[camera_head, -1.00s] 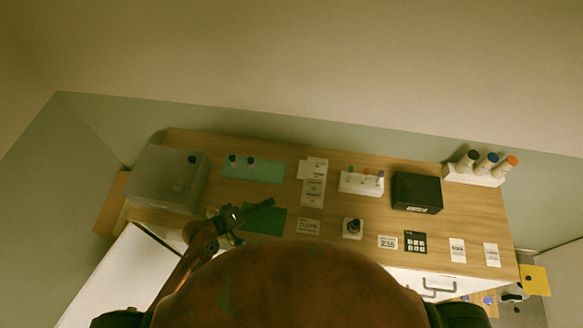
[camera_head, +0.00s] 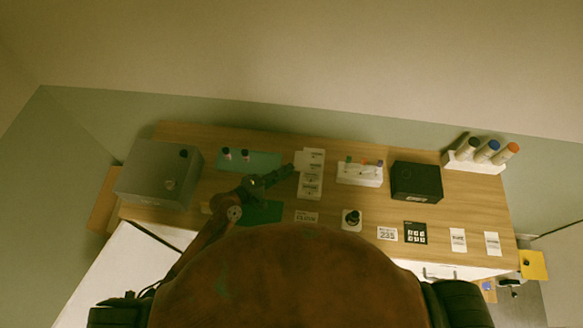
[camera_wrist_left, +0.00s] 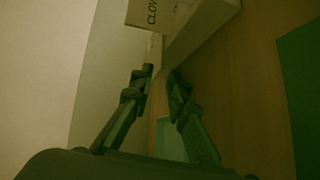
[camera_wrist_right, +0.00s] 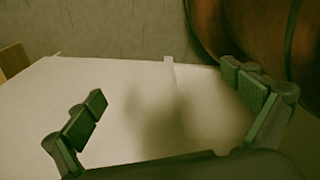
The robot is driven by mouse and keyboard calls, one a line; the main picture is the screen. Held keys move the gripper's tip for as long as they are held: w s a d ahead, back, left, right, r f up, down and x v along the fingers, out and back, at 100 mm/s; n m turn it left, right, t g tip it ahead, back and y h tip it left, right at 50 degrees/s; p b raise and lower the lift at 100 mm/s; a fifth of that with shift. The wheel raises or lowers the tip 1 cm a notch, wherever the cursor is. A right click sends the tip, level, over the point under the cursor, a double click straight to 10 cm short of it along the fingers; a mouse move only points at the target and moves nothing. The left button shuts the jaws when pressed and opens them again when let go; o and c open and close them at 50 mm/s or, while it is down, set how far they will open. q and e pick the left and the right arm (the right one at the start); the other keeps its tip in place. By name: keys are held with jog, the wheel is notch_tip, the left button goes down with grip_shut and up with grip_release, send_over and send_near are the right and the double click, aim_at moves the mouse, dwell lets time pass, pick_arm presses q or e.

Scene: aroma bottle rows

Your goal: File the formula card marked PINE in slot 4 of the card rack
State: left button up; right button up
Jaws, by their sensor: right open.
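The white card rack (camera_head: 311,192) stands mid-table with pale cards in it. Two white cards (camera_head: 458,240) (camera_head: 493,243) lie at the front right, their print too small to read, so I cannot tell which is marked PINE. My left gripper (camera_head: 290,172) is beside the rack's left side. In the left wrist view its fingertips (camera_wrist_left: 160,74) are partly apart with no card clearly between them. A card reading CLOV (camera_wrist_left: 152,12) shows at the rack (camera_wrist_left: 204,24) beyond them. My right gripper (camera_wrist_right: 165,88) is wide open and empty in its wrist view, hidden in the head view.
A grey translucent box (camera_head: 150,185) stands at the left. A teal mat (camera_head: 262,161) and green mat (camera_head: 262,212) flank my left gripper. A small bottle (camera_head: 351,219), vial holder (camera_head: 359,178), black box (camera_head: 417,181) and bottle rack (camera_head: 473,163) stand to the right.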

pick_arm(q)
jog(key=shift+x, duration=0.75)
jog(key=shift+w+d, duration=0.1)
jog(key=shift+c, duration=0.2)
grip_shut()
pick_arm(e)
jog(key=shift+s+a, duration=0.1)
jog(key=shift+s, duration=0.3)
pick_arm(q)
jog(key=shift+f, duration=0.1)
notch_tip(320, 180, up, 3)
jog(key=p, duration=0.2)
jog(key=shift+f+p, duration=0.1)
jog(key=shift+p, duration=0.25)
jog(key=shift+f, duration=0.1)
pick_arm(e)
jog(key=shift+a+r, duration=0.25)
jog(key=shift+r, duration=0.9)
